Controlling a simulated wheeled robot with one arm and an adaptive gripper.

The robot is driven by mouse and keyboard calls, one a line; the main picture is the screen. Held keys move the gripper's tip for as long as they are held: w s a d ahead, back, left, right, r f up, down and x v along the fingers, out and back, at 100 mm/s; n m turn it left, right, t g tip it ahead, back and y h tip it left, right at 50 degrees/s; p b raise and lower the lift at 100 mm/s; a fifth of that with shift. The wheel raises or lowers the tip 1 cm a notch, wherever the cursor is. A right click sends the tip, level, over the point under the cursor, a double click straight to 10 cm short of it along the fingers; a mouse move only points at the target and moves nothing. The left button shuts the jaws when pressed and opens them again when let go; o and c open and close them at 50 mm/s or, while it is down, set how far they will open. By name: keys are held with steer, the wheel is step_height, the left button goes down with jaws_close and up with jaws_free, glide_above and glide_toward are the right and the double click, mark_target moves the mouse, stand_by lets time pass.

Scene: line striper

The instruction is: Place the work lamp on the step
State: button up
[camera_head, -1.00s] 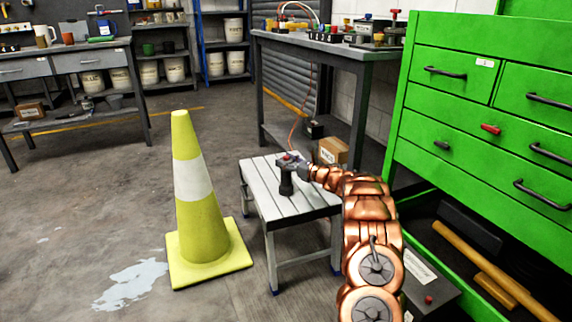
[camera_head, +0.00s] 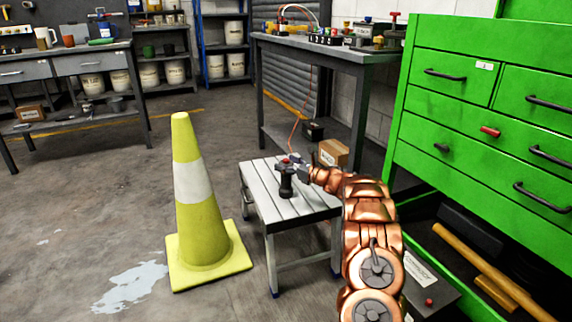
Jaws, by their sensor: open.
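The work lamp (camera_head: 286,182) is a small dark upright object with a red spot near its top. It stands on the light grey slatted top of the step (camera_head: 266,206), right of the yellow cone. My gripper (camera_head: 297,166) is at the end of my copper-coloured arm, just behind and right of the lamp's upper part. The gripper is small in the view and its jaws look open; whether a finger still touches the lamp I cannot tell.
A yellow cone (camera_head: 198,205) with a white band stands close to the step's left side. A green drawer cabinet (camera_head: 490,120) is on the right, with its bottom drawer open. A grey workbench (camera_head: 350,55) stands behind, with a cardboard box (camera_head: 334,153) near its foot.

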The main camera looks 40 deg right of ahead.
steer(key=s+d+p, duration=0.2)
steer(key=s+p, duration=0.1)
steer(key=s, duration=0.9)
steer(key=w+a+r+m+g+h, duration=0.2)
steer(key=w+r+m+g+h, duration=0.1)
steer(key=w+r+m+h, duration=0.65)
steer(key=s+a+m+g, duration=0.5)
steer(key=a+m, duration=0.5)
steer(key=m, duration=0.2)
steer(key=s+a+f+m+g+y, duration=0.2)
steer(key=s+a+m+g, duration=0.3)
steer(key=s+a, duration=0.55)
steer(key=s+a+f+m+g+y, duration=0.25)
steer(key=s+a+m, duration=0.45)
steer(key=a, duration=0.7)
steer(key=s+a+m+g+y, duration=0.1)
steer(key=s+a+m+g, duration=0.1)
steer(key=s+a, duration=0.7)
steer(key=s+a+f+m+g+y, duration=0.1)
steer(key=s+a+m+g, duration=0.1)
steer(key=s+a, duration=0.6)
steer(key=s+g, duration=0.1)
steer(key=s, duration=0.5)
steer(key=shift+s+a, duration=0.35)
steer(key=shift+a, duration=0.05)
